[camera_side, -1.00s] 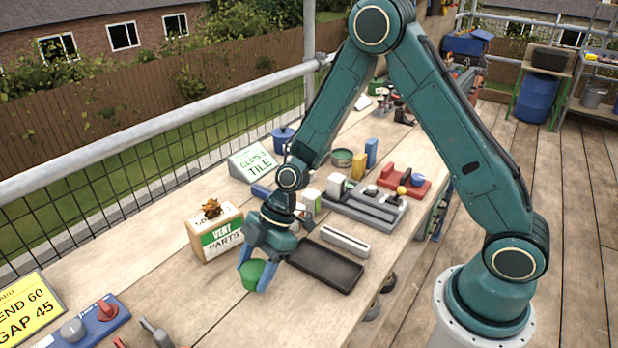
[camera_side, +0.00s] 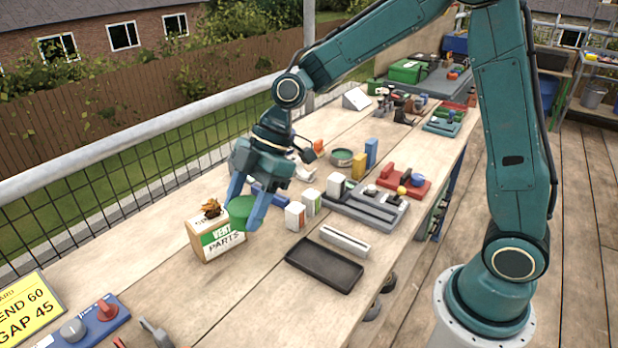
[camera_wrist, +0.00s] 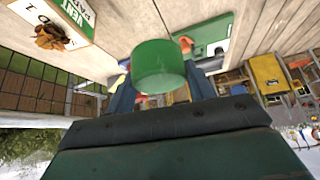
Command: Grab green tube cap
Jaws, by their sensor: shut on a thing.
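The green tube cap (camera_side: 241,211) is a short green cylinder held between the two blue fingers of my gripper (camera_side: 246,208). In the side view it is up in the air, in front of the upper right part of the vent parts box in the picture. In the wrist view the green cap (camera_wrist: 159,66) fills the middle, between the blue fingertips, and hides part of the bench behind it. My gripper is shut on the cap.
An empty black tray (camera_side: 324,265) lies to the right. White boxes (camera_side: 295,216) stand behind it. The front left of the bench has a blue switch panel (camera_side: 88,324).

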